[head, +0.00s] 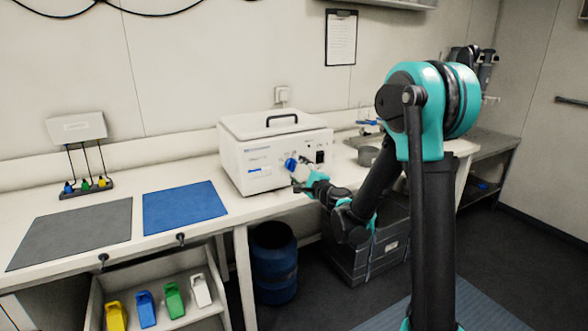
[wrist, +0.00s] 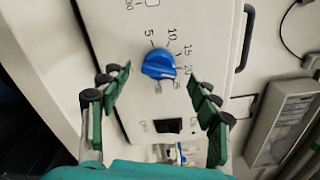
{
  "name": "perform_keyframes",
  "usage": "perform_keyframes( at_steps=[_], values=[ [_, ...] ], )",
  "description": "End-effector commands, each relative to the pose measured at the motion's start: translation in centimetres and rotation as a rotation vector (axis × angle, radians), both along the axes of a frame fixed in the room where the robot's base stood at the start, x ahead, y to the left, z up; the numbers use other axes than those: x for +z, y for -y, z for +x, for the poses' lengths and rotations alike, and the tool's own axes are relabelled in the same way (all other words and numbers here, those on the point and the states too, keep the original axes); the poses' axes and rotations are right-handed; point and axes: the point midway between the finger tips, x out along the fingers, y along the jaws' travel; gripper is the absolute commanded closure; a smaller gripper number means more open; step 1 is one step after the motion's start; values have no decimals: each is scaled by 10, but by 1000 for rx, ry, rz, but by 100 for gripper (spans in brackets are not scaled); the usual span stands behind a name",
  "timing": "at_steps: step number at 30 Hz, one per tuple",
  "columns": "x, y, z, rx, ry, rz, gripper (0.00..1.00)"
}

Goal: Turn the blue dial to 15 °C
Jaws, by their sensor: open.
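The blue dial (wrist: 159,65) is on the front panel of a white incubator box (head: 237,165), with printed numbers 5, 10, 15 and 20 around it and more partly hidden. A small pale mark shows at its lower edge in the wrist view; I cannot tell for sure which number the dial points to. It also shows in the head view (head: 291,164). My gripper (wrist: 159,76) is open, with one green-padded finger on each side of the dial and gaps between. I see no contact.
A black switch (wrist: 168,126) is below the dial in the wrist view. A blue mat (head: 185,208) and a grey mat (head: 72,233) lie on the bench left of the box. A metal cup (head: 368,155) stands right of it. A blue barrel (head: 274,262) is under the bench.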

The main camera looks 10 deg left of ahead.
Motion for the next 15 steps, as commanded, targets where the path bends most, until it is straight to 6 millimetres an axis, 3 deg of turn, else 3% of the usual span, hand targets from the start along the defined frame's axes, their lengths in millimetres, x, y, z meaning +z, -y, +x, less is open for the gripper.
perform_keyframes(
  at_steps=[6, 15],
  values=[
    [0, -15, 21, 2, 0, 0, 38],
    [0, -18, 26, 1, 0, 0, 38]
  ],
)
